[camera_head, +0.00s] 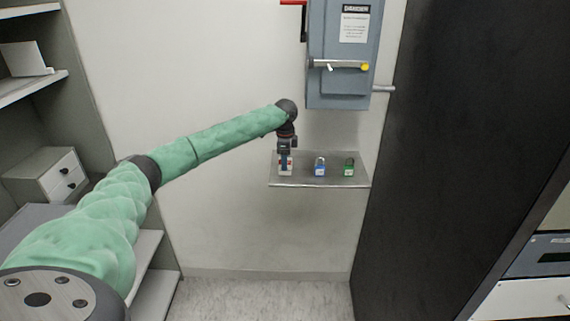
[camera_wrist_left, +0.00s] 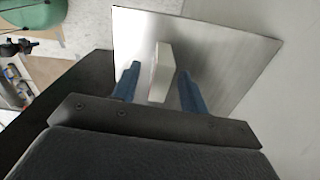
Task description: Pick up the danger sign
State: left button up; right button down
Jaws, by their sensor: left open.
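The danger sign, a small white standing piece with a hint of red (camera_head: 286,170), is at the left end of a small metal wall shelf (camera_head: 305,182). My left gripper (camera_head: 285,160) reaches down over it and partly hides it. In the left wrist view, the sign shows as a pale upright slab (camera_wrist_left: 161,75) between my two blue fingers. The fingers are open, with a visible gap on each side of the slab. The sign's printed face is not readable. My right gripper is not in view.
A blue padlock (camera_head: 320,167) and a green padlock (camera_head: 349,168) stand to the right on the same shelf. A grey switch box (camera_head: 342,85) with a DANGER label hangs above. A dark tall cabinet (camera_head: 450,140) is close on the right.

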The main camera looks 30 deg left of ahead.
pick_arm(q)
jog(key=shift+w+f, duration=0.1)
jog(key=shift+f, duration=0.9)
grip_shut()
jog(key=shift+r, duration=0.1)
